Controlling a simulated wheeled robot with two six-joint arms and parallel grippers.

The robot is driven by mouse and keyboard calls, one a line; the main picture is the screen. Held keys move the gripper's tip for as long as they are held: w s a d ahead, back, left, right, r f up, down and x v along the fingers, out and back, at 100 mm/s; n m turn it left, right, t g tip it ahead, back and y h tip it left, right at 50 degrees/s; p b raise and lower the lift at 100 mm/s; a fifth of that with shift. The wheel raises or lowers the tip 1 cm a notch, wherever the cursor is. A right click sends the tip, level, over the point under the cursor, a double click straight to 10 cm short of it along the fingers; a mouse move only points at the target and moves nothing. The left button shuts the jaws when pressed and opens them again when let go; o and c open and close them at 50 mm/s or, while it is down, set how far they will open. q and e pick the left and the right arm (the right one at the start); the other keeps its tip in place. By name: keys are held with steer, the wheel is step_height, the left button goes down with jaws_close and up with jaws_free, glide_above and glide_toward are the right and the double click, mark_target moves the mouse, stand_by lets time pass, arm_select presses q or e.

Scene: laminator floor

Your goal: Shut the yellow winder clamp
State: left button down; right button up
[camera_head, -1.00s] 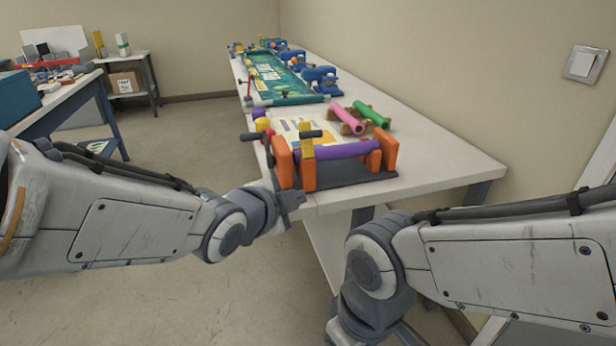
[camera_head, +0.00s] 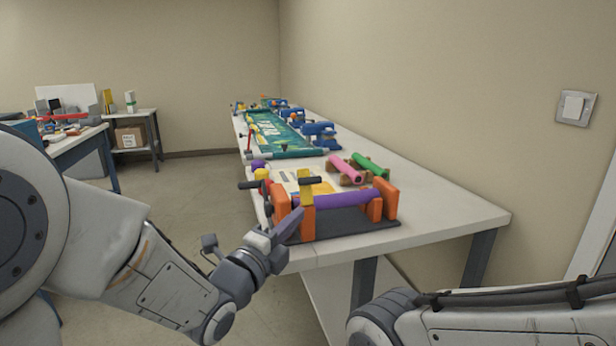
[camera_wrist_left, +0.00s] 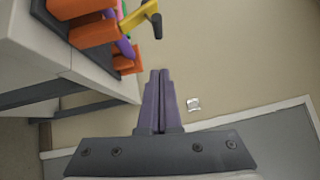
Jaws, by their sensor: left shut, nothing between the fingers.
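The yellow winder clamp (camera_head: 307,188) stands up at the left orange end of the winder, with a dark handle across its top. In the left wrist view, the clamp (camera_wrist_left: 133,19) sticks out from the orange bracket and ends in a dark grip (camera_wrist_left: 157,25). The winder (camera_head: 350,228) has orange brackets, a purple roller and a dark base at the table's near end. My left gripper (camera_head: 299,213) is shut and empty, in front of the left bracket and below the clamp. In the wrist view, its closed fingers (camera_wrist_left: 161,75) appear apart from the clamp. My right gripper is out of view.
Pink (camera_head: 345,168) and green (camera_head: 370,165) rolls lie behind the winder on the long white table (camera_head: 440,207). A green-printed laminator (camera_head: 280,133) stands farther back. Another bench (camera_head: 75,138) is at the left, with open floor between.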

arm_select(q)
steer(key=p+x, duration=0.2)
steer(key=p, duration=0.1)
glide_toward(316, 182)
steer(key=w+d, duration=0.3)
steer(key=w, duration=0.1)
steer(key=shift+w+a+r, duration=0.2)
steer(key=shift+w+r, duration=0.05)
steer(key=shift+w, duration=0.3)
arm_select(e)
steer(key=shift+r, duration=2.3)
arm_select(q)
steer(key=shift+r+p, duration=0.1)
steer(key=shift+p, duration=0.25)
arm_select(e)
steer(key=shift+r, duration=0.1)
